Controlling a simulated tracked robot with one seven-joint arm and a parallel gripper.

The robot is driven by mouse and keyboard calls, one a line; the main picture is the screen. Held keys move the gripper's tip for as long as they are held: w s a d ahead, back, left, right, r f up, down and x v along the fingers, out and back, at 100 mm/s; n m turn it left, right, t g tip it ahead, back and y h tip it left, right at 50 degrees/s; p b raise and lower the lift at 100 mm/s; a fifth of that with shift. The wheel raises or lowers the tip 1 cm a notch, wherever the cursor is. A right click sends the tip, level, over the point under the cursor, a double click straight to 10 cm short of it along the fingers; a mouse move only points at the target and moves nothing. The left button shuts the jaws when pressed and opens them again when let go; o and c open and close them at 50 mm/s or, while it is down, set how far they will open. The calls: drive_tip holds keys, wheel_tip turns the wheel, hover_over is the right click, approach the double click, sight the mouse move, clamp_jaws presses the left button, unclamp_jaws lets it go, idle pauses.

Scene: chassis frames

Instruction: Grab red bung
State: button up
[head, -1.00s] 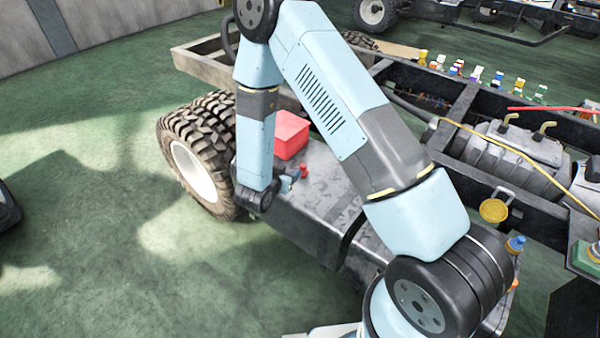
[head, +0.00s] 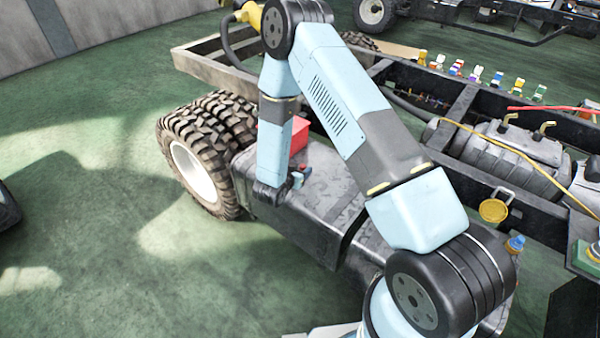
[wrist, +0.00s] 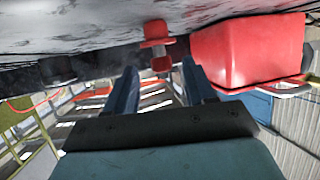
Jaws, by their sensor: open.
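The red bung (wrist: 155,43) stands on the dark tank's surface (wrist: 90,22), which fills the top of the wrist view. My gripper (wrist: 160,75) is open and empty, with its two blue fingers apart. The bung shows in line with the gap between the fingertips and seems to be just beyond them; I see no contact. In the head view, my gripper (head: 300,176) is low over the tank top, and a small red bit of the bung (head: 307,169) shows beside it. My arm hides part of this area.
A red box (wrist: 250,52) sits on the tank close to the right of the fingers; in the head view the red box (head: 299,135) is partly behind my arm. A large tyre (head: 196,160) stands left of the tank. The chassis frame (head: 465,105) runs behind.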

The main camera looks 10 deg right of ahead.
sight(303, 165)
drive_tip(key=x, duration=0.5)
drive_tip(key=shift+w+a+r, duration=0.1)
drive_tip(key=shift+r, duration=0.05)
clamp_jaws()
drive_tip(key=shift+r, duration=0.1)
idle(0.3)
